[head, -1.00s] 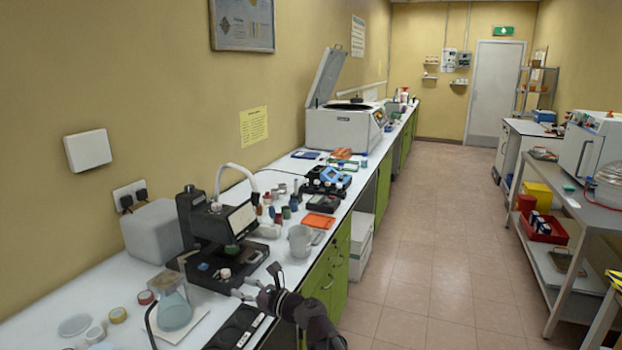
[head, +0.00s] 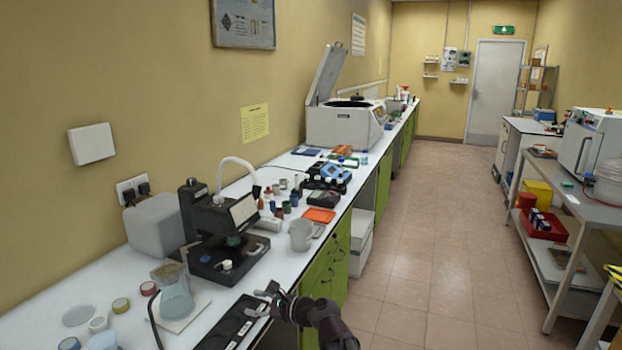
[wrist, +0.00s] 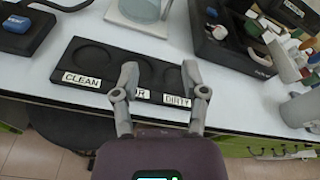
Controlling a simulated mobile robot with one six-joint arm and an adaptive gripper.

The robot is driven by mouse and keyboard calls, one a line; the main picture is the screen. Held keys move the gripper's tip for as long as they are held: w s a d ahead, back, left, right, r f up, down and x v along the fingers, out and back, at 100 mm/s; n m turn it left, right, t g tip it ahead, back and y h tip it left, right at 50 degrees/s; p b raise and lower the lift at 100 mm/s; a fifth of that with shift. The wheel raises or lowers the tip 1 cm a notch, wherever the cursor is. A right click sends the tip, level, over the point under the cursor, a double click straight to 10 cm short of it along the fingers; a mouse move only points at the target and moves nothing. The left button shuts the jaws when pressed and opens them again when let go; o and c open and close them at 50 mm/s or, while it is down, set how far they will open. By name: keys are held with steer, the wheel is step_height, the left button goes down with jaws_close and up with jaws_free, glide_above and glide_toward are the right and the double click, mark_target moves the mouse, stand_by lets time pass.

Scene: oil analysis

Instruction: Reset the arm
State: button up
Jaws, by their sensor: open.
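My gripper (head: 262,301) is over the front edge of the long white bench, beside a black tray (head: 226,334). In the wrist view my gripper (wrist: 160,85) has its two fingers spread apart with nothing between them. The black tray (wrist: 84,85) there has round recesses and labels; "CLEAN" and "DIRTY" are readable, and a middle label is partly hidden by a finger. The recesses that show look empty. The fingers overlap the tray in this view; I cannot tell whether they touch it.
A flask (head: 174,292) of liquid stands on a pale plate left of the tray. A black microscope-like device (head: 226,240) stands behind it. A grey beaker (head: 300,234) and an orange tray (head: 319,215) are further along. The tiled aisle (head: 430,270) at right is clear.

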steer(key=s+d+f+n+g+h+b, duration=0.4)
steer(key=d+f+n+h, duration=0.3)
steer(key=d+f+n, duration=0.7)
steer(key=s+d+f+n+g+h+b, duration=0.1)
steer(key=s+d+f+n+h+b, duration=0.15)
steer(key=d+f+h, duration=0.4)
steer(key=s+d+f+n+g+h+b, duration=0.1)
steer(key=s+d+f+n+b, duration=0.2)
steer(key=d, duration=0.7)
step_height(320, 180, up, 17)
steer(key=m+p, duration=0.1)
steer(key=p, duration=1.7)
steer(key=shift+s, duration=0.45)
